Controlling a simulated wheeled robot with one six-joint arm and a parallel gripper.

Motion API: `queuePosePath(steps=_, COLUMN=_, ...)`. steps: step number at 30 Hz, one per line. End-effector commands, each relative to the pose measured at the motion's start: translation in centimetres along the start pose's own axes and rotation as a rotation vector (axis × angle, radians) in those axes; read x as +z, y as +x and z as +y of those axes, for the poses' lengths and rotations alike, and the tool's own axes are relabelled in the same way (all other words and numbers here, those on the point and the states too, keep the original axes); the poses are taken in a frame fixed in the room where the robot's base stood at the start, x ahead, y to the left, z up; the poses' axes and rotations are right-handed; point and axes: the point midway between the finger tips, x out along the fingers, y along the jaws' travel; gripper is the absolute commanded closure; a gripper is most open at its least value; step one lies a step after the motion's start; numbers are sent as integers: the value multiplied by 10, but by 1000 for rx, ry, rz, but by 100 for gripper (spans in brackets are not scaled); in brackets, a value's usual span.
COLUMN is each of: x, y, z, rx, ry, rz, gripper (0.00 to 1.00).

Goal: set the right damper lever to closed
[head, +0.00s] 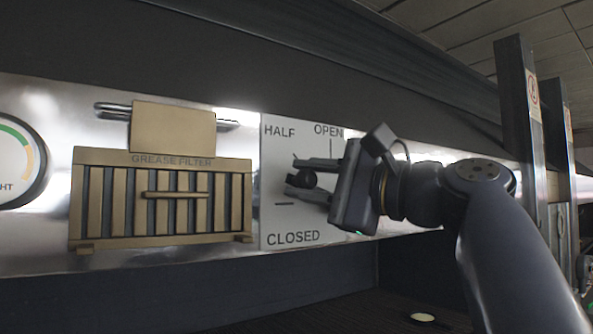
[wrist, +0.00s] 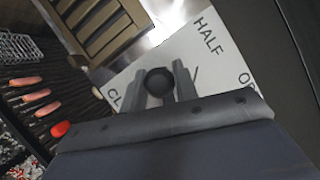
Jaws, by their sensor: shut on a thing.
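The damper's white plate (head: 275,222) carries the words HALF, OPEN and CLOSED, with short marks beside them. The dark round knob of the damper lever (head: 306,180) stands out between the HALF and CLOSED marks, as far as I can tell. My gripper (head: 300,176) reaches in from the right and is shut on the knob, a finger on either side. The wrist view shows the black knob (wrist: 158,82) between my two fingers, with the plate (wrist: 203,58) behind. The lever's arm and pivot are hidden behind my gripper.
A tan grease filter (head: 122,205) with a handle is left of the plate. A round gauge (head: 18,160) is at the far left. Dark posts (head: 518,90) rise at the right. In the wrist view, sausages (wrist: 48,109) lie on a dark grate below.

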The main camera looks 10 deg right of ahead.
Motion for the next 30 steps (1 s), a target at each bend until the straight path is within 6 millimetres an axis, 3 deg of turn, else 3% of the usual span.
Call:
queuePosePath(steps=12, x=-4, y=-2, z=29, rx=107, ry=-252, rz=0, gripper=100)
queuePosePath(steps=30, x=-7, y=-2, z=37, rx=142, ry=-329, rz=0, gripper=100)
